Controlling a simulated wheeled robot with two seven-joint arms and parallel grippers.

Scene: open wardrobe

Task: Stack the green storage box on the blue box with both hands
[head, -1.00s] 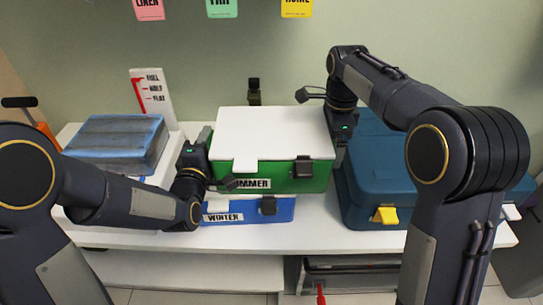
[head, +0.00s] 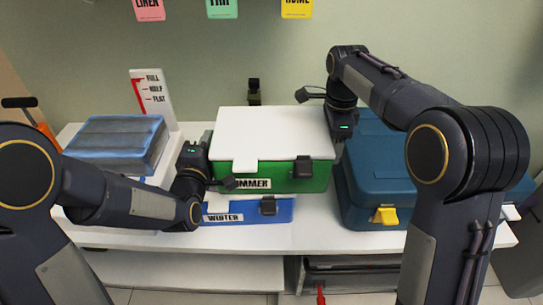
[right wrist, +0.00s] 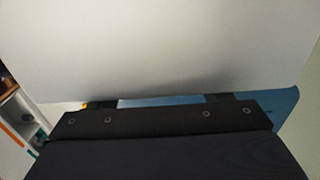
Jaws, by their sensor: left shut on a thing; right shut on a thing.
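The green storage box (head: 285,181) has a white lid (head: 265,135), a dark latch and a partly hidden label ending "MMER". It sits level on or just above the blue box (head: 250,213), labelled "WINTER"; I cannot tell whether they touch. My left gripper (head: 206,150) is shut on the green box's left side. My right gripper (head: 333,143) is shut at its right side, fingers partly hidden. In the right wrist view a pale surface, probably the lid (right wrist: 165,50), fills the upper part above my right gripper (right wrist: 165,100).
A teal case (head: 375,180) with a yellow latch (head: 386,215) stands close on the right. A blue-grey wrapped bundle (head: 115,145) lies on the left by a FULL/HALF/FLAT gauge (head: 152,95). The white shelf (head: 310,235) is clear along its front edge.

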